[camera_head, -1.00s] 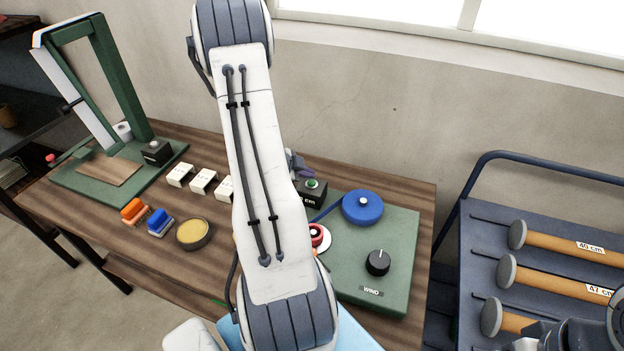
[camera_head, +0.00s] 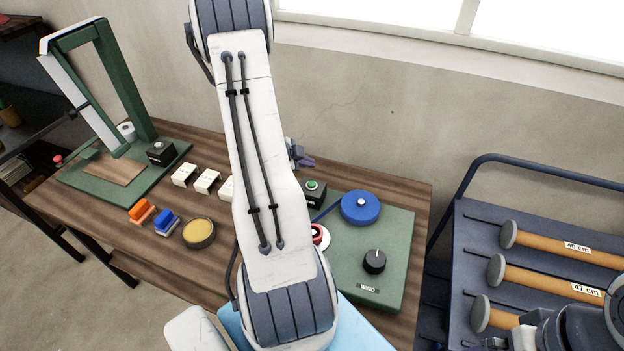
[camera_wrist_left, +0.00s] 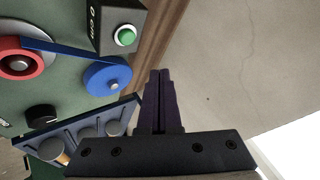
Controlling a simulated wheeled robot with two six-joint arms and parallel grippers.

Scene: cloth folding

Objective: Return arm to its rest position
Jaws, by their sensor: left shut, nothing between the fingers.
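My left arm (camera_head: 262,170) rises through the middle of the head view. Its left gripper (camera_head: 303,159) shows only as a small dark tip past the arm's right side, above the back edge of the bench (camera_head: 390,180). In the left wrist view, its purple fingers (camera_wrist_left: 160,88) are together with nothing between them. They are apart from the winder and its blue spool. Part of my right arm (camera_head: 570,328) shows in the lower right corner; its fingers are not seen.
A green winder (camera_head: 395,240) with a blue spool (camera_head: 361,207) and black knob (camera_head: 374,261) stands right of my arm. White blocks (camera_head: 185,175), a yellow round tin (camera_head: 198,232) and a green frame (camera_head: 125,85) lie left. A cart with fabric rolls (camera_head: 560,243) stands right.

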